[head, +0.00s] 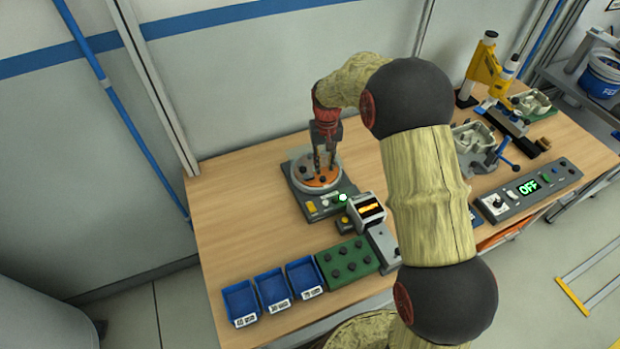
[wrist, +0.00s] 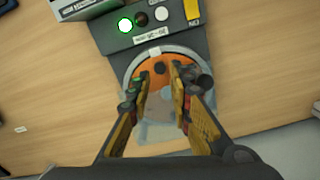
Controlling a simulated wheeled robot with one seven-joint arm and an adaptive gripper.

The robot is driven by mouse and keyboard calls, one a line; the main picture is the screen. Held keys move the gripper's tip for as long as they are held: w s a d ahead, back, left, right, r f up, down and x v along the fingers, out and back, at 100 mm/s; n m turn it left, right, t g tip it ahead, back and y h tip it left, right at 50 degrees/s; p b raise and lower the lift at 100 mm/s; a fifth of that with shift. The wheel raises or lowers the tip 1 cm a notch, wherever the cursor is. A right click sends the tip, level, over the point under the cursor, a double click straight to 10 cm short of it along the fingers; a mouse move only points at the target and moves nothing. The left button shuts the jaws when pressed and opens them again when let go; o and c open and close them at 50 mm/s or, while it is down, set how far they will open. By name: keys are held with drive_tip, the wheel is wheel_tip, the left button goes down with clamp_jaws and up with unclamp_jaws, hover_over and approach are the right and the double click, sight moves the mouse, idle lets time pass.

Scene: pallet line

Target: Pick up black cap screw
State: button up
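A small dark round piece (wrist: 159,68), which looks like a black cap screw, lies on the orange disc (wrist: 148,66) of a round fixture in the wrist view. My gripper (wrist: 161,80) is open above the disc, its fingers either side of this piece. Another dark round piece (wrist: 204,82) shows just outside the right finger. In the head view my gripper (head: 324,158) points down over the round fixture (head: 300,184), and its fingers partly hide the disc. I cannot tell whether the fingertips touch the disc.
The fixture's base carries a lit green lamp (head: 343,198). A green block (head: 335,251) with several dark knobs and three blue bins (head: 240,317) stand at the front. A control box (head: 530,190) reading OFF and a yellow press (head: 484,66) stand right. The table is clear left of the fixture.

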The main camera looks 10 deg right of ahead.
sight(323, 177)
drive_tip(key=shift+w+a+r, duration=0.1)
drive_tip(key=shift+w, duration=0.2)
drive_tip(key=f, duration=0.5)
drive_tip(key=f+b, duration=0.1)
drive_tip(key=f, duration=0.1)
drive_tip(key=shift+w+d+f, duration=0.2)
drive_tip(key=shift+w+f, duration=0.05)
drive_tip(key=shift+c, duration=1.2)
drive_tip(key=shift+c, duration=1.2)
drive_tip(key=shift+r, duration=0.1)
